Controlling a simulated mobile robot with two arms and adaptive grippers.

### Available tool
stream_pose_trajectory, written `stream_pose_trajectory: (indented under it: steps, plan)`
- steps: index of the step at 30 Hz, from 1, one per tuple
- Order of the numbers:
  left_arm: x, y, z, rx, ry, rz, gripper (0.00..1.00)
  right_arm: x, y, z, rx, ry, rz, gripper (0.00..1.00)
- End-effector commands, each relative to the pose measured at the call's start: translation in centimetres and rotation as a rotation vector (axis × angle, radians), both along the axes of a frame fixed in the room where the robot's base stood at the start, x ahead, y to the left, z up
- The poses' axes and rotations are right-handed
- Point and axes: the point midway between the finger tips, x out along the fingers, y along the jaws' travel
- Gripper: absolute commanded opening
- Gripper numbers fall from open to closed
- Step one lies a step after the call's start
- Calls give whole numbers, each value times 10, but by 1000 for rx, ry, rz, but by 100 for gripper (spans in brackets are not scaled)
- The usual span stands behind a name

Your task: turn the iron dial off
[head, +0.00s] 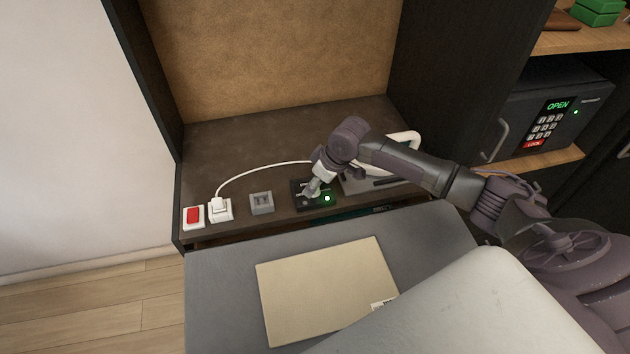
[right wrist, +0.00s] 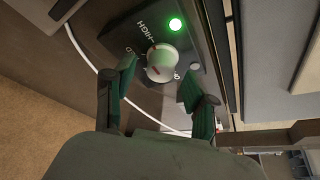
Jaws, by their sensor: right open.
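The iron dial is a round pale knob (right wrist: 161,64) on a dark control box (head: 298,204). The box also shows in the right wrist view (right wrist: 165,25), with a lit green lamp (right wrist: 175,24), the word HIGH and partly hidden lettering. My right gripper (head: 309,190) reaches down over the box. In the right wrist view its two fingers (right wrist: 158,76) are open, one on either side of the knob; I cannot tell whether they touch it. The iron (head: 405,141), with a pale handle, stands behind my right arm and is partly hidden. My left gripper is out of view.
Left of the box are a grey socket (head: 262,203), a white plug (head: 220,209) with a cord, and a red switch (head: 193,216). A beige folder (head: 322,290) lies on the grey surface in front. A safe (head: 548,120) stands at right.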

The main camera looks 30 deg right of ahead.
Motion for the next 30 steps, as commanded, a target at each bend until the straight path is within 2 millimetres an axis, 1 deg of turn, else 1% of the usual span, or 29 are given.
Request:
stream_pose_trajectory:
  steps: [4, 11, 12, 14, 21, 22, 30]
  plan:
    - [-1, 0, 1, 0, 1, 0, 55, 2, 2, -6, 0, 1, 2, 56]
    - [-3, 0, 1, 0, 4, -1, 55, 2, 2, -7, -1, 0, 2, 56]
    - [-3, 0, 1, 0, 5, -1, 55, 2, 2, -7, -1, 0, 2, 53]
    - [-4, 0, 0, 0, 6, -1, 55, 2, 2, -7, 0, 0, 1, 43]
    - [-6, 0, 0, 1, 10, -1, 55, 2, 2, -7, 0, 0, 1, 3]
    - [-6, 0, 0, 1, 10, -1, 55, 2, 2, -7, 0, 0, 1, 0]
    - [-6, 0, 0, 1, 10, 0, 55, 3, 1, -7, 0, 0, 26, 0]
